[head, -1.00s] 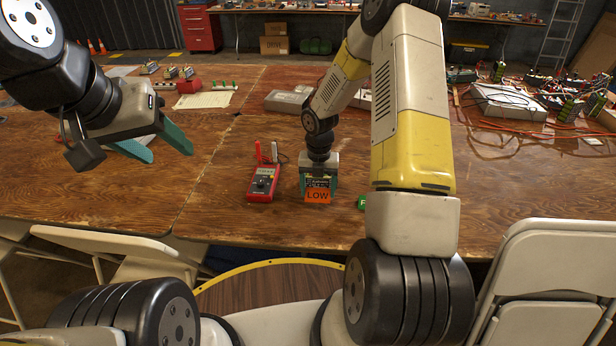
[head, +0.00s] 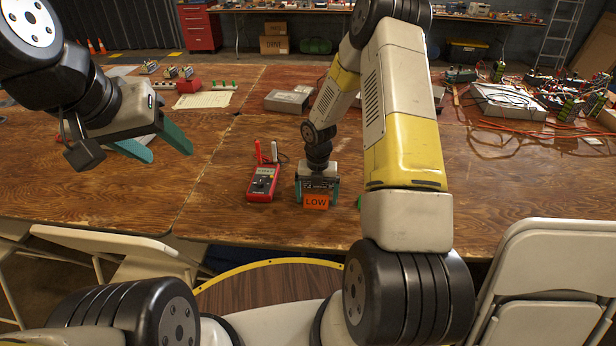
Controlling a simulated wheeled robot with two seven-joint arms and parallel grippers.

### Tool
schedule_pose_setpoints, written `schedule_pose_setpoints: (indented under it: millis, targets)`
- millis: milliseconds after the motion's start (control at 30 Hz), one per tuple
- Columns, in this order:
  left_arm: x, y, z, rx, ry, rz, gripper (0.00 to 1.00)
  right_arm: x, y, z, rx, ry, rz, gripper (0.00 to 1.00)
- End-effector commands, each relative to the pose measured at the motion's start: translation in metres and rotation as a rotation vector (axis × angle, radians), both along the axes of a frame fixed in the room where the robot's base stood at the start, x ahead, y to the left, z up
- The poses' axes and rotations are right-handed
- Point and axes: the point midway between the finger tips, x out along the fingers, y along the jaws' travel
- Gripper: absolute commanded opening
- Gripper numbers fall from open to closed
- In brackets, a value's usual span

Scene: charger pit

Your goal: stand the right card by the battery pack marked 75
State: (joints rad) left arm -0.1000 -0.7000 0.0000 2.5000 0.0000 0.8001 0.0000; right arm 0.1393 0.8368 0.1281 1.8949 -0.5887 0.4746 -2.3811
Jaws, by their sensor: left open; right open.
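An orange card marked LOW (head: 316,202) stands near the table's front edge, to the right of a red multimeter (head: 262,183). My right gripper (head: 318,193) is open and low, pointing down, with its teal fingers at either side just behind the card; I cannot tell whether they touch it. A sliver of a green card (head: 359,202) shows at the edge of my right arm, which hides the rest. No pack marked 75 can be read; the gripper hides what is behind the card. My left gripper (head: 162,148) is open and empty, raised over the table's left part.
A grey box (head: 287,101) lies further back on the wooden table (head: 215,215). A white tray (head: 508,102), cables and electrical parts fill the right side. Small parts and a paper sheet (head: 203,100) lie at the back left. A folding chair (head: 550,260) stands at the front right.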

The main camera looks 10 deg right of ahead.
Motion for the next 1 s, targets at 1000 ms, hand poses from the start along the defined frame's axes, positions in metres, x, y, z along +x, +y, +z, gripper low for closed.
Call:
schedule_pose_setpoints:
  millis: [1000]
  targets:
    - [0.000, 0.000, 0.000, 0.000, 0.000, 0.000, 0.54, -0.004, -0.001, 0.144, -0.008, -0.023, -0.105, 0.93]
